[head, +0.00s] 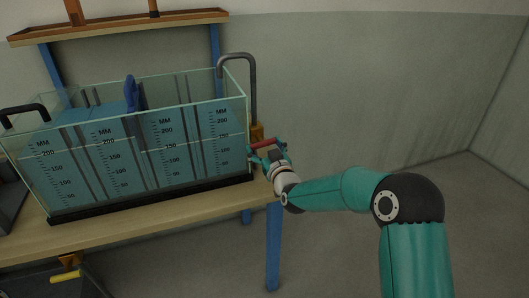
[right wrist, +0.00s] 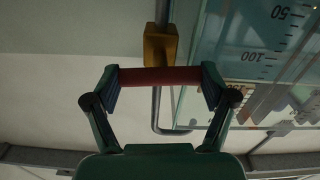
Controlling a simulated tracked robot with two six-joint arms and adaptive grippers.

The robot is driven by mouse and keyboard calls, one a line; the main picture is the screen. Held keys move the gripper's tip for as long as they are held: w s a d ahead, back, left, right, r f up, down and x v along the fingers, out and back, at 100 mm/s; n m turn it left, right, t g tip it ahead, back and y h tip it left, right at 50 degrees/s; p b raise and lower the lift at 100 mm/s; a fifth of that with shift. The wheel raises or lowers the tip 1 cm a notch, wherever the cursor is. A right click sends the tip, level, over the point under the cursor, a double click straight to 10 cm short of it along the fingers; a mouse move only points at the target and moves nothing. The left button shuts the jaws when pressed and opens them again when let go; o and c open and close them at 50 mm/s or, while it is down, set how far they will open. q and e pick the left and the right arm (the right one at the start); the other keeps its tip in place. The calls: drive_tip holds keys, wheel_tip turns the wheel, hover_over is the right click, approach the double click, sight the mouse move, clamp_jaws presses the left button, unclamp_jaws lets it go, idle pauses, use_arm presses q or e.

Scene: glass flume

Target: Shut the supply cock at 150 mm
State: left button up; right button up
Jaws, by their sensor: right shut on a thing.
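The supply cock has a brass body (head: 257,132) at the right end of the glass flume, under a grey bent pipe (head: 252,85). Its red lever (head: 264,143) lies crosswise. In the right wrist view the red lever (right wrist: 160,77) spans between my fingertips, with the brass body (right wrist: 160,44) just beyond. My right gripper (head: 266,152) is shut on the red lever. The flume (head: 150,185) holds blue water behind several black MM scales. My left gripper is out of view.
The flume stands on a wooden bench (head: 150,222) with blue legs. A brass cock with a yellow handle (head: 65,277) hangs under the bench at left. A blue gate (head: 131,92) stands in the flume. A wooden shelf (head: 130,24) is above. Floor at right is clear.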

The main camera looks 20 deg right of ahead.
drive_tip(key=n+b, duration=0.2)
drive_tip(key=b, duration=0.1)
drive_tip(key=shift+n, duration=0.3)
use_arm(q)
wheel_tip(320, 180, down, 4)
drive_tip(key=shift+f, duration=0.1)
use_arm(e)
drive_tip(key=o, duration=1)
drive_tip(key=shift+s, duration=0.1)
drive_tip(key=s, duration=1.1)
drive_tip(key=shift+s+d, duration=0.2)
drive_tip(key=shift+s, duration=0.15)
